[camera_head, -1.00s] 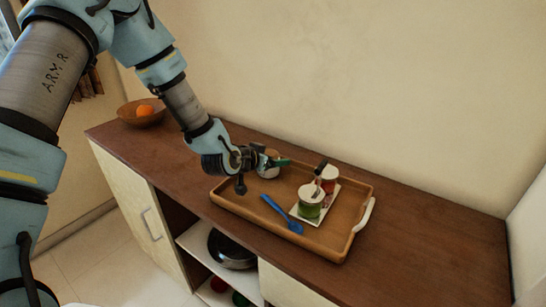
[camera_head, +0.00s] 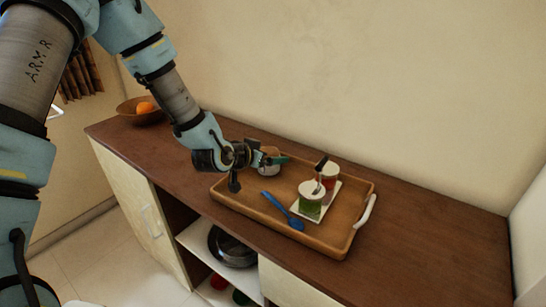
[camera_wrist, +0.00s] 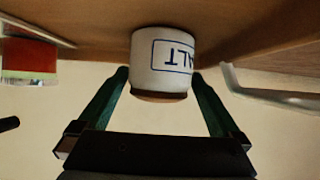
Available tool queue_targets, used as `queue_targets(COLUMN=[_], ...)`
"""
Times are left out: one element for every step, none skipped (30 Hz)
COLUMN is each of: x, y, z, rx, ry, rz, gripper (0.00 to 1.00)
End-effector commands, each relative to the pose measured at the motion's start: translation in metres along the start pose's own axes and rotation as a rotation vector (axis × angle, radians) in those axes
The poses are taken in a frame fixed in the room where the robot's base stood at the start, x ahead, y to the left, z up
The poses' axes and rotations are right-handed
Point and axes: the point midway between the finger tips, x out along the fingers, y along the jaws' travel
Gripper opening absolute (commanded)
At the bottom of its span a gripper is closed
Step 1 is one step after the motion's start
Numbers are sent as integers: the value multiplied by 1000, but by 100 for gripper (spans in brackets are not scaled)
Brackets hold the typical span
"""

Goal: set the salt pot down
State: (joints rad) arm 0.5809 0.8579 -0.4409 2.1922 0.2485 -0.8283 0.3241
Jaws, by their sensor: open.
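The salt pot (camera_head: 268,171) is small and pale. It stands at the back left of the brown tray (camera_head: 232,199), partly hidden by my gripper (camera_head: 277,160). A gap shows beside the fingers, though contact is hard to judge.
A white board (camera_head: 326,207) on the tray holds a green-labelled jar (camera_head: 311,203) and a red-labelled jar (camera_head: 330,176). A blue spoon (camera_head: 281,210) lies in front of my gripper. A bowl (camera_head: 135,118) with an orange stands far left. The counter's right side is clear.

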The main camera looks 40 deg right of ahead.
Motion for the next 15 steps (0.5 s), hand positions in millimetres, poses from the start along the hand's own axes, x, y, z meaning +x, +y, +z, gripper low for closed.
queue_targets(x=[-10, -17, -26, -32, -38, -46, -52, -58, -64, -69, -74, -79, -82, -85, -88], y=[0, -1, -1, -1, 0, -1, -1, -1, 0, 0, 0, 0, 0, 0, 0], z=[2, 2, 2, 2, 2, 2, 1, 2, 2, 2, 1, 1, 0, 0, 1], rx=[2, 2, 2, 2, 3, 3, 2, 1, 1, 2, 2, 2, 1, 1, 0], ry=[0, 1, 1, 1, 1, 1, 2, 1, 1, 1, 2, 1, 2, 2, 1], rz=[-1, -1, -1, -1, -1, -1, -2, -2, -1, -1, -1, -1, -1, -1, 0], gripper=[100, 100, 100, 100, 100, 100, 100, 100, 100, 100, 100, 100, 100, 100, 100])
